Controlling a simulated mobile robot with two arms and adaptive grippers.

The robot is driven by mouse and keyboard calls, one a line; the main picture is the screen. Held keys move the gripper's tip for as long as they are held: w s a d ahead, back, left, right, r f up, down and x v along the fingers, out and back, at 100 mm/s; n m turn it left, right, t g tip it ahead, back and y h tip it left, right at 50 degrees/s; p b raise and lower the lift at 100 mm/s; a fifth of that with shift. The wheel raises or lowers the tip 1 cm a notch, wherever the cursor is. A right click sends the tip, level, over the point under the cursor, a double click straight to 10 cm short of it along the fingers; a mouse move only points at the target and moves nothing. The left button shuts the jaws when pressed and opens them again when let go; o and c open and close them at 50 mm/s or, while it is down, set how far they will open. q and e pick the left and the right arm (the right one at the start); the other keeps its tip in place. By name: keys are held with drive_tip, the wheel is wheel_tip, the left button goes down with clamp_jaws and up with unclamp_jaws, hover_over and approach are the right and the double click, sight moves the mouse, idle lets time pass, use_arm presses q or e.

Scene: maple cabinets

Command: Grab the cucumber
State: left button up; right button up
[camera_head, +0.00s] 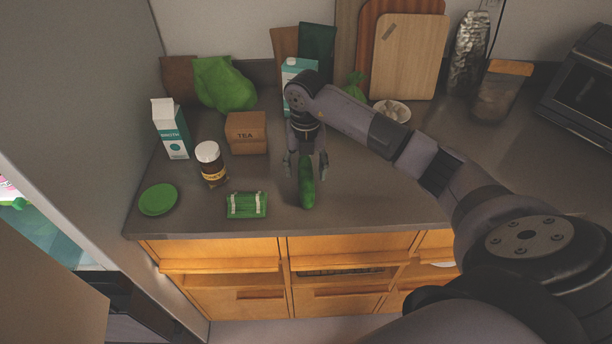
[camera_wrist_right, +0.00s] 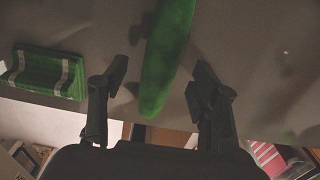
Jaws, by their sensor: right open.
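The green cucumber (camera_head: 307,189) lies on the grey counter near its front edge, pointing from back to front. It also shows in the right wrist view (camera_wrist_right: 166,58), its near end between the two fingers. My right gripper (camera_head: 306,172) is open above the cucumber, one finger on each side of it. In the right wrist view the fingers (camera_wrist_right: 160,82) are apart, with a gap to the cucumber on both sides. The cucumber's far end is cut off at the top of that view. My left gripper is in neither view.
A green packet with pale bands (camera_head: 247,205) lies left of the cucumber. A white bowl (camera_head: 392,111) is behind my right arm. Counter right of the cucumber is clear.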

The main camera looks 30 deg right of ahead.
sight(306, 174)
wheel_tip(306, 174, down, 2)
drive_tip(key=shift+s+f+p, duration=0.1)
drive_tip(key=shift+f+p, duration=0.1)
drive_tip(key=shift+p, duration=0.1)
drive_tip(key=shift+f, duration=0.45)
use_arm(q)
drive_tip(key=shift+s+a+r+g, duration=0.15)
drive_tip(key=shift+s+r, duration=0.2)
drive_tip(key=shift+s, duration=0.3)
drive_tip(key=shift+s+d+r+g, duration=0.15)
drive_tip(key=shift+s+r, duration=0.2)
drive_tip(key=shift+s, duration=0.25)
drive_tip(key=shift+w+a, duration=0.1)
use_arm(e)
drive_tip(key=c, duration=0.5)
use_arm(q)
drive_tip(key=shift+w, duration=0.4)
use_arm(e)
clamp_jaws()
